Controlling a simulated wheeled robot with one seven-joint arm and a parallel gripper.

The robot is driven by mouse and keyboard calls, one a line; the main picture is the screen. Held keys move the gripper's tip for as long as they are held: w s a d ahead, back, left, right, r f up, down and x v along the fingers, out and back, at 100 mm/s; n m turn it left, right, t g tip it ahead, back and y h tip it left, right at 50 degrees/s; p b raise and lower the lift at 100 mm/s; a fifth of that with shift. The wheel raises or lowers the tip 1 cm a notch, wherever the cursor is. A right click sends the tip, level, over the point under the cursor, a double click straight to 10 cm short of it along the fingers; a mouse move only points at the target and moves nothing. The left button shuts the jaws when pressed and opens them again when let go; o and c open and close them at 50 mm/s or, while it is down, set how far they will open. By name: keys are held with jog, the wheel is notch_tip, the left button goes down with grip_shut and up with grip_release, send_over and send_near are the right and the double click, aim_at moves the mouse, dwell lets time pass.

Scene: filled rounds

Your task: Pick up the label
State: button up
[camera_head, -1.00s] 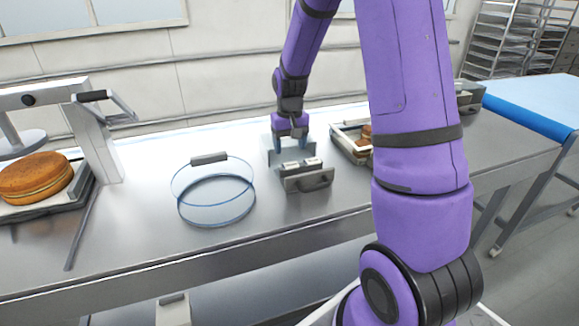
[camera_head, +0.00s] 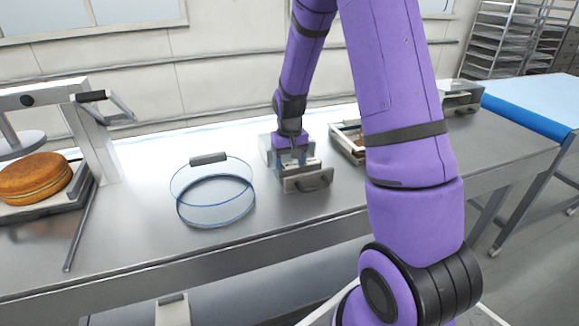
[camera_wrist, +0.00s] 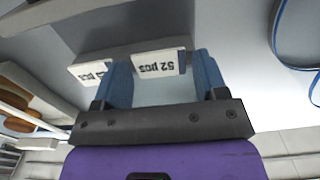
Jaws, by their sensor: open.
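A white label (camera_wrist: 158,64) printed "52 pcs" shows upside down in the wrist view, standing at a metal holder's edge. A second white label (camera_wrist: 88,72), also printed "pcs", stands to its left, partly covered by a finger. My gripper (camera_wrist: 163,84) is open, its two blue fingers on either side of the first label, with no clear grip on it.
A clear blue-rimmed ring (camera_head: 217,222) stands left of the holder. A tray (camera_head: 347,152) is to its right, partly behind my arm. A round cake (camera_head: 35,180) sits at a press on the left. The steel bench (camera_head: 130,240) is clear in front.

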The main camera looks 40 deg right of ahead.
jog(key=c, duration=0.4)
jog(key=shift+c, duration=0.2)
jog(key=shift+r, duration=0.1)
